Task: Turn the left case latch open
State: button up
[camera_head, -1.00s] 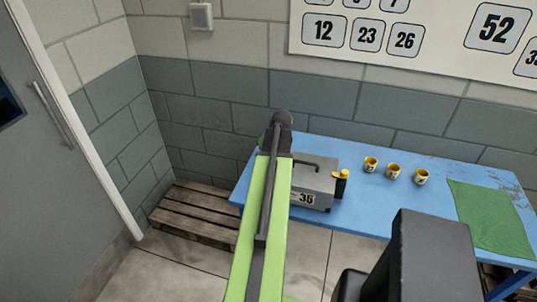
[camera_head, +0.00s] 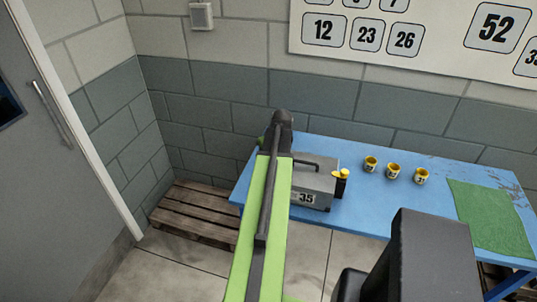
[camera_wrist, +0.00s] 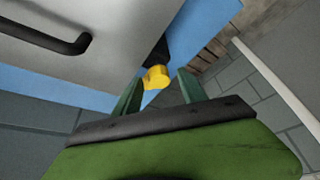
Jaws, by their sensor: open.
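The grey case (camera_head: 313,183) stands on the blue table, with a dark handle on top and a number plate on its front. In the head view its left end and left latch are hidden behind my arm. A yellow-topped latch (camera_head: 341,176) shows at its right end. In the wrist view the case (camera_wrist: 90,25) fills the upper left, and the left latch's yellow knob (camera_wrist: 156,77) sits on a dark mount at its end. My gripper (camera_wrist: 160,82) is open, one green finger on each side of the knob, with visible gaps; contact cannot be seen.
The blue table (camera_head: 375,208) also holds several yellow-and-black cups (camera_head: 393,170) and a green cloth (camera_head: 490,217) to the right. A wooden pallet (camera_head: 193,213) lies on the floor left of the table. A grey door (camera_head: 50,180) is at far left.

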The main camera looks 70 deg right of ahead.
jog(key=p+v, duration=1.6)
jog(key=v, duration=0.1)
jog(key=shift+a+r, duration=0.15)
